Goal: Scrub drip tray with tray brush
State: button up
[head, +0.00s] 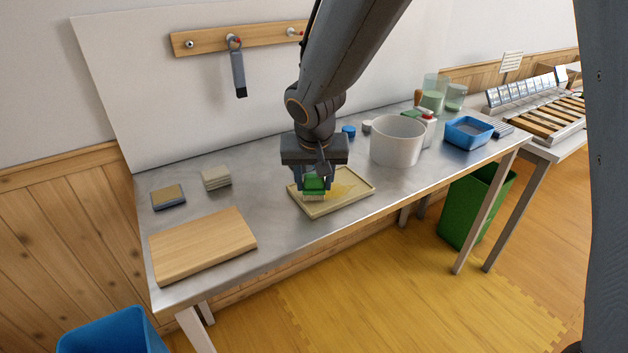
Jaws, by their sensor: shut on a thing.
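The drip tray (348,200) is a shallow cream tray lying flat near the front middle of the metal table. A yellow-orange stain (345,188) covers part of its floor, mostly right of the brush. My gripper (314,184) points down over the left part of the tray and is shut on the tray brush (314,195), which has a green body with a pale lower part. The brush is down at the tray's floor. I cannot tell for sure whether it touches.
A wooden board (203,245) lies at the front left, with a sponge-like pad (168,196) and a stack of cloths (216,178) behind it. A large white pot (397,140) stands right of the tray. A blue tub (468,131) sits farther right.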

jog(key=shift+f+b, duration=0.5)
dwell(0.8)
jog(key=shift+w+d+p, duration=0.45)
jog(key=shift+w+d, duration=0.2)
jog(key=shift+d, duration=0.3)
jog(key=shift+w+d+p, duration=0.45)
jog(key=shift+w+d, duration=0.2)
jog(key=shift+d, duration=0.3)
jog(key=shift+w+d+p, duration=0.65)
jog(key=shift+d, duration=0.3)
jog(key=shift+w+d+p, duration=0.6)
jog(key=shift+d, duration=0.35)
jog(key=shift+w+d+p, duration=0.65)
jog(key=shift+d+p, duration=0.2)
jog(key=shift+d, duration=0.1)
jog(key=shift+w+d+p, duration=0.65)
jog(key=shift+d+p, duration=0.2)
jog(key=shift+d, duration=0.1)
